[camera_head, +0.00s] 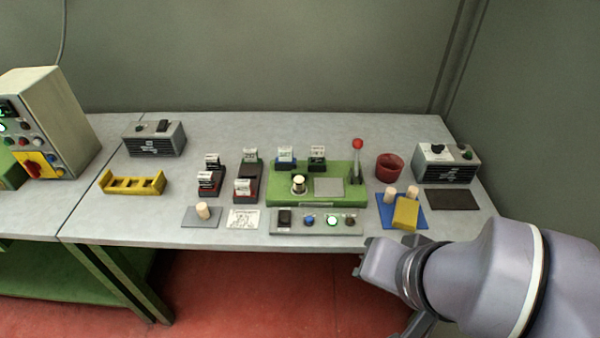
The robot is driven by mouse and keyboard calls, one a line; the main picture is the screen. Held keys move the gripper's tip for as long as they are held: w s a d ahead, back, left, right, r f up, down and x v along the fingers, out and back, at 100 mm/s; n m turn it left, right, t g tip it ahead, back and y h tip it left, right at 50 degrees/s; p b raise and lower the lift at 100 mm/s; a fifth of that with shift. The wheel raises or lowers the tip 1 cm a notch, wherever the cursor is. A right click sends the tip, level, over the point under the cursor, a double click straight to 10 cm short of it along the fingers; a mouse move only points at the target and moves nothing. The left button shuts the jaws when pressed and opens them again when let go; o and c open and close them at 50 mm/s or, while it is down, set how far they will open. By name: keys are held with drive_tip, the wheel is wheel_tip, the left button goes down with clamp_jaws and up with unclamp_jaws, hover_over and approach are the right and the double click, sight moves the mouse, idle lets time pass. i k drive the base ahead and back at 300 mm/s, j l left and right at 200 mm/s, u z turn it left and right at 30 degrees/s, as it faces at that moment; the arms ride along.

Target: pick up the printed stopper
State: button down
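Several pale stoppers show, and I cannot make out print on any of them. One stopper (203,210) stands upright on a small grey plate (190,222) at the front left. Two stoppers (391,195) (412,192) stand on a blue mat (386,217) at the right. A pale-topped piece (298,182), perhaps a stopper in a holder, stands on the green press base (335,202). My gripper (378,285) is at the table's front edge, lower right, apart from all of them. Its fingers are partly hidden by my arm, and their opening is unclear.
A yellow block (405,213) sits on the blue mat before the two stoppers. A red cup (390,167) and red-knobbed lever (357,160) stand behind. A button panel (317,222) lies along the front. Stamp racks (248,182) fill the middle; the table's back is mostly clear.

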sight(298, 181)
drive_tip(key=i+j+u, duration=0.2)
drive_tip(key=u, duration=0.15)
drive_tip(key=i+j+u, duration=0.1)
drive_tip(key=i+u, duration=0.6)
drive_tip(key=i, duration=0.1)
